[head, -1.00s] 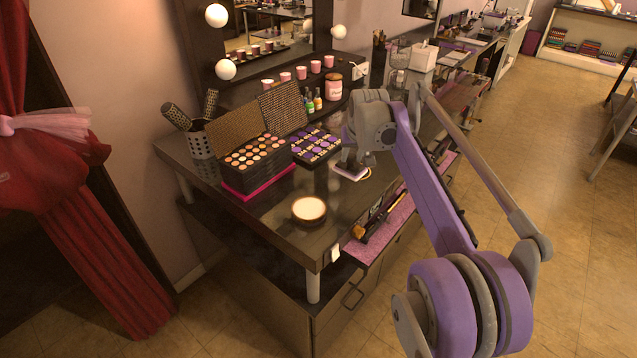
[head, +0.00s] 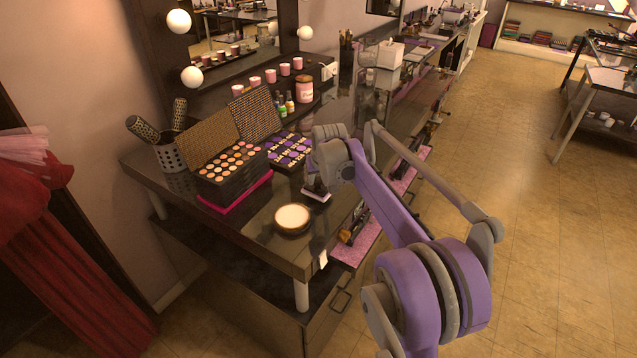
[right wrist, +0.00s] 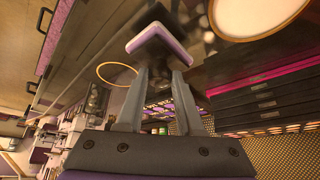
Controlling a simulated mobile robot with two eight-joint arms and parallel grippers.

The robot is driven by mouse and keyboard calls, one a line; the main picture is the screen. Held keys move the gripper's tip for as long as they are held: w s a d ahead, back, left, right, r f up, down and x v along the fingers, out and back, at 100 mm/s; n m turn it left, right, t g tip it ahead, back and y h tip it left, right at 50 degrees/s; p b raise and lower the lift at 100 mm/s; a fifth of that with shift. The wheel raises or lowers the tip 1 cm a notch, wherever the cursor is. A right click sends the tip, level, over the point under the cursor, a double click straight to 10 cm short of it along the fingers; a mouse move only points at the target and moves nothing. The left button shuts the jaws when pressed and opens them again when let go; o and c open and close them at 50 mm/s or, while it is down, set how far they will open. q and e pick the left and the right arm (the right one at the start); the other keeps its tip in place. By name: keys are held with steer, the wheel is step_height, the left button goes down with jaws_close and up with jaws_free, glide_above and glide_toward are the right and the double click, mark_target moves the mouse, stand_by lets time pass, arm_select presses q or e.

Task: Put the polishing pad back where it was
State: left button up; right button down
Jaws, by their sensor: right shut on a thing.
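The polishing pad (head: 317,194) is a small pale block with a dark and purple side. It shows larger in the right wrist view (right wrist: 160,42), between the fingertips. My right gripper (head: 319,184) is shut on it and points down at the dark glossy table (head: 255,232). The pad is just behind and right of a round cream-topped jar (head: 293,217), apart from it. I cannot tell whether the pad touches the tabletop. My left gripper is out of view.
An open makeup palette (head: 231,172) and a purple palette (head: 289,150) stand left of the gripper. A thin gold ring (right wrist: 98,73) shows in the wrist view. Bottles and pink candles stand behind. A pink-lined open drawer (head: 352,247) runs along the table's right side.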

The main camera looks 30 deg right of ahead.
steer(key=shift+f, duration=0.6)
steer(key=shift+f, duration=0.15)
steer(key=c, duration=0.6)
jaws_free()
steer(key=shift+o, duration=0.2)
steer(key=v, duration=1.2)
